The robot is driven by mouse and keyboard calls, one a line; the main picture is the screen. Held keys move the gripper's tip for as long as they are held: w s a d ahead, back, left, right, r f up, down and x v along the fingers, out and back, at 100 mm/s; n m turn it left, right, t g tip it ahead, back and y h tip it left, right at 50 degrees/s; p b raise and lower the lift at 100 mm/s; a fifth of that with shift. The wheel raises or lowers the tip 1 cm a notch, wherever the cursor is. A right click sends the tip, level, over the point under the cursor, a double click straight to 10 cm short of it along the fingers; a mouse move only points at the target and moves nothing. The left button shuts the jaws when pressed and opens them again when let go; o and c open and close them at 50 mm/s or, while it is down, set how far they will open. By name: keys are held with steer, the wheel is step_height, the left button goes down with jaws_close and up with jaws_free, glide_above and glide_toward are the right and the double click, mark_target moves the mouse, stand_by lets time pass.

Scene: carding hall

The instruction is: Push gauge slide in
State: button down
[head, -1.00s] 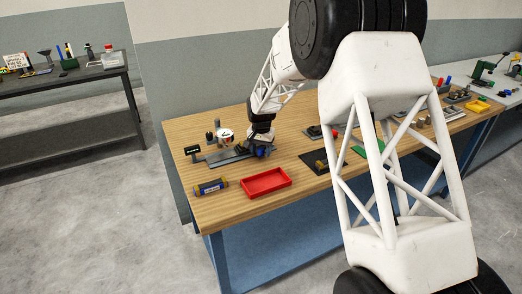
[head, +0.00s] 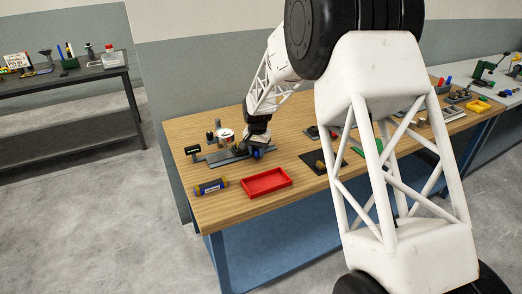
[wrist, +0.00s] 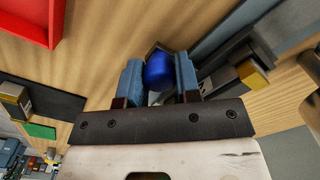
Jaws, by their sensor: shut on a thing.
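The gauge lies on the wooden bench with a flat grey rail (head: 226,157) and a small black display (head: 192,150) at its left end. A round blue knob (wrist: 158,72), which looks like the slide's handle, sits between the two blue-grey fingers of my gripper (wrist: 157,82). My gripper is shut on this knob, at the rail's right end in the head view (head: 256,148). The slide's body is mostly hidden behind the gripper, and how far it sits in cannot be told. The display reading is too small to read.
A red tray (head: 264,182) stands in front of the gripper, with a blue-and-yellow cylinder (head: 210,187) to its left. A white round tin (head: 225,135) stands behind the rail. A dark plate (head: 314,162) lies to the right. Bare wood separates them.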

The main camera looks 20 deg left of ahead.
steer(key=shift+s+a, duration=0.8)
steer(key=c, duration=0.8)
jaws_free()
steer(key=shift+r, duration=0.1)
steer(key=shift+r, duration=3.85)
